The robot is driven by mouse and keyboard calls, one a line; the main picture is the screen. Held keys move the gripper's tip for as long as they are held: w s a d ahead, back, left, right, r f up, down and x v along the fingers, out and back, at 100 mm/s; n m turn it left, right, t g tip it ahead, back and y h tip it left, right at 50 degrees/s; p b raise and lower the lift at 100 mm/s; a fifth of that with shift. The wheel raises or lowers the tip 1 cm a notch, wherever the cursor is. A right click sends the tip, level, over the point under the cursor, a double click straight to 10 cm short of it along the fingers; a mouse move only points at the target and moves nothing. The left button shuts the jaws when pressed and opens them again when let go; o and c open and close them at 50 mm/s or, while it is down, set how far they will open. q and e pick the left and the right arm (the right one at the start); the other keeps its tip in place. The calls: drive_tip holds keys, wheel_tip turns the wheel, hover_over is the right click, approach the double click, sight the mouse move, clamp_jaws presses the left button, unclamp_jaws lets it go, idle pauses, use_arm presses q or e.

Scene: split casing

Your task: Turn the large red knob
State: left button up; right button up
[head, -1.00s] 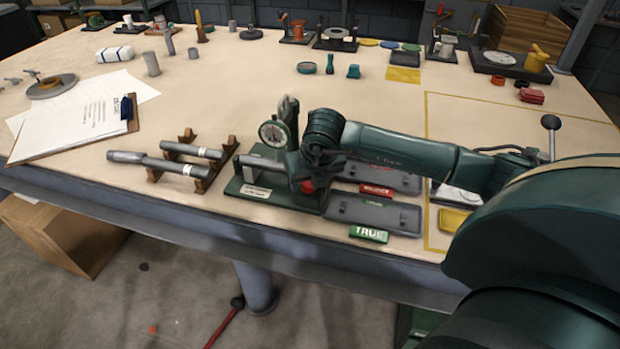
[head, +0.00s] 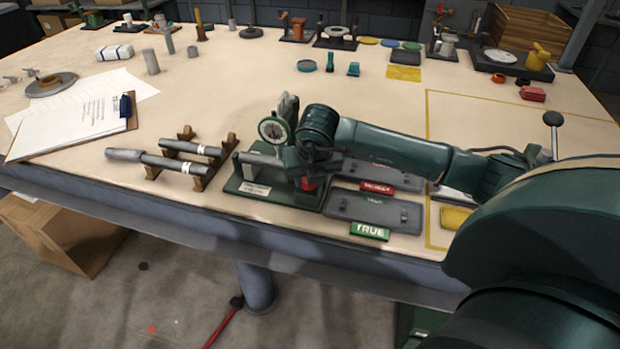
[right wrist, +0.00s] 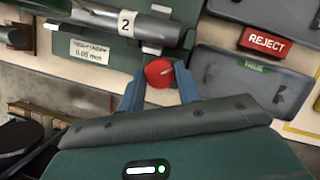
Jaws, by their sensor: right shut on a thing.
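The large red knob (right wrist: 159,73) is on the front of the green gauge fixture (head: 232,184), and the knob shows partly in the head view (head: 311,184). My right gripper (right wrist: 160,85) has its two blue fingers on either side of the knob and is shut on it. In the head view my right gripper (head: 309,172) hides much of the fixture's right end. A grey cylinder marked 2 (right wrist: 125,22) lies in the fixture above the knob. A dial gauge (head: 272,129) stands upright at the fixture's back. My left gripper is not in view.
A wooden rack (head: 200,184) with grey shafts stands left of the fixture. A clipboard (head: 70,133) lies at far left. The table's middle is clear.

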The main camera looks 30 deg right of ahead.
drive_tip(key=m+b, duration=0.1)
drive_tip(key=m, duration=0.1)
drive_tip(key=m+h, duration=0.1)
drive_tip(key=shift+w+a+m+g+b, duration=0.15)
drive_tip(key=shift+m+g+b, duration=0.15)
drive_tip(key=shift+m+b, duration=0.1)
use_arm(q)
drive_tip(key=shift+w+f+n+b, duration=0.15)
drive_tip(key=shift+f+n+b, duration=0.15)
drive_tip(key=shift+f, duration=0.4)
use_arm(e)
drive_tip(key=shift+m+g+h, duration=0.3)
drive_tip(key=shift+m+h, duration=0.1)
drive_tip(key=shift+m, duration=0.7)
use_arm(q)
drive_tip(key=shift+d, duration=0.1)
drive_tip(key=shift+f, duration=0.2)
use_arm(e)
drive_tip(key=o, duration=1)
drive_tip(key=shift+c, duration=0.2)
drive_tip(key=shift+r, duration=0.1)
use_arm(q)
drive_tip(key=p, duration=0.1)
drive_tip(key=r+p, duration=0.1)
drive_tip(key=p, duration=0.1)
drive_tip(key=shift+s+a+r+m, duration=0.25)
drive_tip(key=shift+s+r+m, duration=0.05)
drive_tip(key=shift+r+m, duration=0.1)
use_arm(e)
drive_tip(key=v, duration=1.3)
